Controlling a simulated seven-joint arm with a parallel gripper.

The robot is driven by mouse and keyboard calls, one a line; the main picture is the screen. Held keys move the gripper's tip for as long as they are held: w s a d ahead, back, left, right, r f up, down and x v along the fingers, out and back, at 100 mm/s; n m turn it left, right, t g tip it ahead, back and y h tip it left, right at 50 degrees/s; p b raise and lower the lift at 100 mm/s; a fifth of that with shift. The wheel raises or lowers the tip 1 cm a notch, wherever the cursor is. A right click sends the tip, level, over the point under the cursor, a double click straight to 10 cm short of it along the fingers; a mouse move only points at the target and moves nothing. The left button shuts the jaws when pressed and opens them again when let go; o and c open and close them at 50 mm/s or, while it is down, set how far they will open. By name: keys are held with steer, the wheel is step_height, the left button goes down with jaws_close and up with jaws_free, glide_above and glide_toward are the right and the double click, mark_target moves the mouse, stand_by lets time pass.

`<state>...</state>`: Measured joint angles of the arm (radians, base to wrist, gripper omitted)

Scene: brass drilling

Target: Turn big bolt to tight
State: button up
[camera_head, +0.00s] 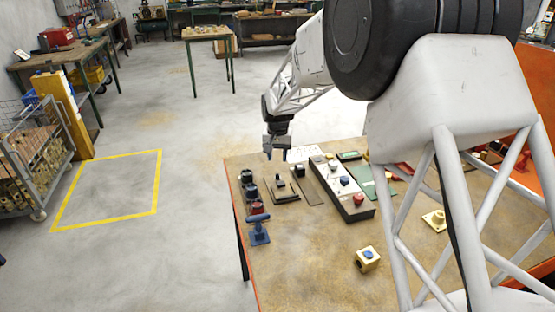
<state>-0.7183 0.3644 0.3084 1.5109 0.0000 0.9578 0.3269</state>
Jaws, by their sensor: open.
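My gripper (277,153) is open and empty. It hangs over the far left part of the workbench (305,265), fingers pointing down, above a dark panel with a small upright lever (281,187). No part can be told for sure as the big bolt. Along the left edge stand dark round-topped pieces (249,184), a red piece (257,208) and a blue clamp-like piece (259,230) in a row. A cream block with a blue knob (367,258) sits nearer the front. My arm hides much of the right side of the bench.
A long panel with red and blue knobs (344,184) and a green panel (379,180) lie right of the gripper. A cream piece (435,219) sits further right. The front left benchtop is clear. A wire cage (35,155) stands on the floor at left.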

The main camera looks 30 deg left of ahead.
mark_target(277, 176)
steer(key=shift+f, duration=0.1)
stand_by(0.4)
steer(key=shift+f, duration=3.8)
steer(key=c, duration=0.7)
steer(key=shift+c, duration=0.2)
